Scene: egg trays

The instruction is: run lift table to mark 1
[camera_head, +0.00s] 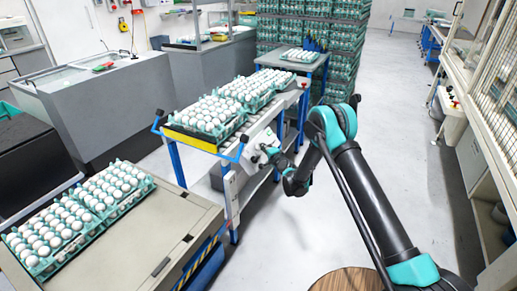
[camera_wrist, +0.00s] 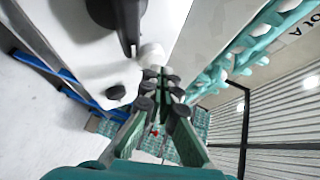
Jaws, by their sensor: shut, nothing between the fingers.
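A blue-legged table with a yellow front edge (camera_head: 190,139), which looks like the lift table, stands left of centre and bears egg trays (camera_head: 203,117). A pale control panel (camera_head: 262,138) is on its near right side. My gripper (camera_head: 263,152) is close by this panel in the head view. In the wrist view my gripper (camera_wrist: 162,82) is shut and empty, beside the white panel (camera_wrist: 85,50). A large black knob (camera_wrist: 122,20) and a small black button (camera_wrist: 116,92) show on that panel. I cannot tell whether the fingers touch it. No mark is readable.
A beige bench (camera_head: 150,232) with egg trays (camera_head: 78,215) stands at the front left. Another table (camera_head: 300,66) with a tray is behind. Stacked teal crates (camera_head: 340,60) fill the back. Open floor (camera_head: 415,110) lies to the right, before a caged rack (camera_head: 495,85).

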